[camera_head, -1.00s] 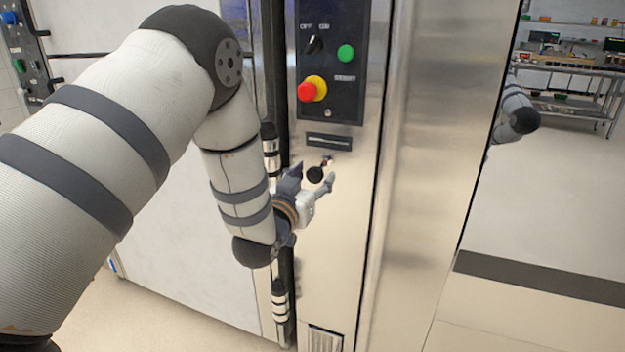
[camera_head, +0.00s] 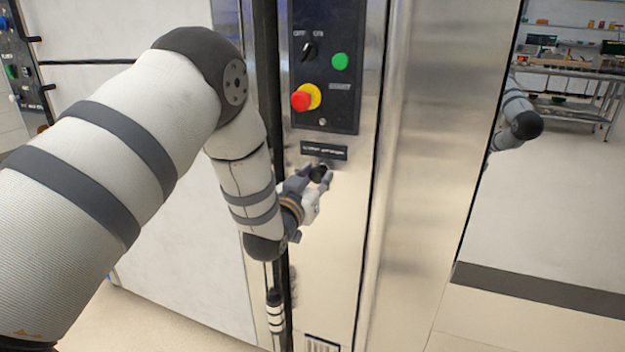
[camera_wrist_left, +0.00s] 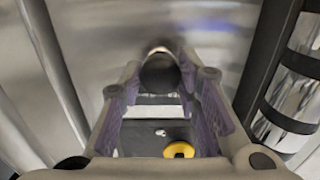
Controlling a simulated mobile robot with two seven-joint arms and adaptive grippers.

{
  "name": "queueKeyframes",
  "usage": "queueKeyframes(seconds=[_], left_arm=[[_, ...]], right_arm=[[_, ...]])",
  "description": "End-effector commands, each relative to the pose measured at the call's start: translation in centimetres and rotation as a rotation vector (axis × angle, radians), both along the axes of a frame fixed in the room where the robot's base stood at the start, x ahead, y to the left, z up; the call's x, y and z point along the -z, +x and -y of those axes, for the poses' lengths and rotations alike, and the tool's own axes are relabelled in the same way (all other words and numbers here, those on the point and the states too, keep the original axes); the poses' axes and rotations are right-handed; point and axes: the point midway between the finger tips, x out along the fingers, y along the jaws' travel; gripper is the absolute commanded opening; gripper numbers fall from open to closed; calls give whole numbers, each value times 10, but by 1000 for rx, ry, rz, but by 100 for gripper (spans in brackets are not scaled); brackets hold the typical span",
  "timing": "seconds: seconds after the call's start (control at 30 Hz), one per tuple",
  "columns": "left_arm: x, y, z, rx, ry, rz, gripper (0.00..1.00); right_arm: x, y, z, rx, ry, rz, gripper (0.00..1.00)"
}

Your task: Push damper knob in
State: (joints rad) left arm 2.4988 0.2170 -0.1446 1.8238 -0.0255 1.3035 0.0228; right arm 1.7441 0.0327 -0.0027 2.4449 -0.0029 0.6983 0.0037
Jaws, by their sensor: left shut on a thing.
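The damper knob (camera_head: 318,173) is a small round black knob on the steel oven front, just below a dark label plate (camera_head: 323,151). My left gripper (camera_head: 316,178) reaches it from the lower left, with its fingers shut on the knob. In the left wrist view the black knob (camera_wrist_left: 160,73) sits between the tips of my left gripper (camera_wrist_left: 160,80). A short, light-coloured piece shows behind the knob at the steel. The fingers hide part of the knob in the head view. My right gripper is not in view.
Above the knob is a black control panel (camera_head: 327,70) with a rotary switch (camera_head: 308,50), a green button (camera_head: 340,61) and a red stop button (camera_head: 300,101) on yellow. A dark vertical bar with metal fittings (camera_head: 275,310) runs close beside my left wrist. Open floor lies right.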

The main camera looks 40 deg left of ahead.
Motion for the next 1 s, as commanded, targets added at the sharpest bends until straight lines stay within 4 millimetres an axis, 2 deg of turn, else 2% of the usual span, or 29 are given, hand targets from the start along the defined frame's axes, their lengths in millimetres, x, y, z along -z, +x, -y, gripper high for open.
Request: queueKeyframes(seconds=[0.23, 0.27, 0.3, 0.33, 0.67, 0.77, 1.0], left_arm=[[-2, 1, -1, -2, 2, 7, 0], [-2, 1, -1, -2, 2, 7, 36], [-2, 1, -1, -2, 1, 7, 46], [-2, 1, -1, -2, 2, 7, 50], [-1, -3, 0, -1, 1, 3, 50], [-1, -21, 5, -1, -1, 2, 50], [0, -84, 20, -1, -1, 1, 50]], right_arm=[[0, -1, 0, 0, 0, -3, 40], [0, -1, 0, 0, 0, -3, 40], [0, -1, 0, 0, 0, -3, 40], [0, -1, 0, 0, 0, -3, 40], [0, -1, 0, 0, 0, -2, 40], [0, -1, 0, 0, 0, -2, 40], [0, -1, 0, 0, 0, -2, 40]])
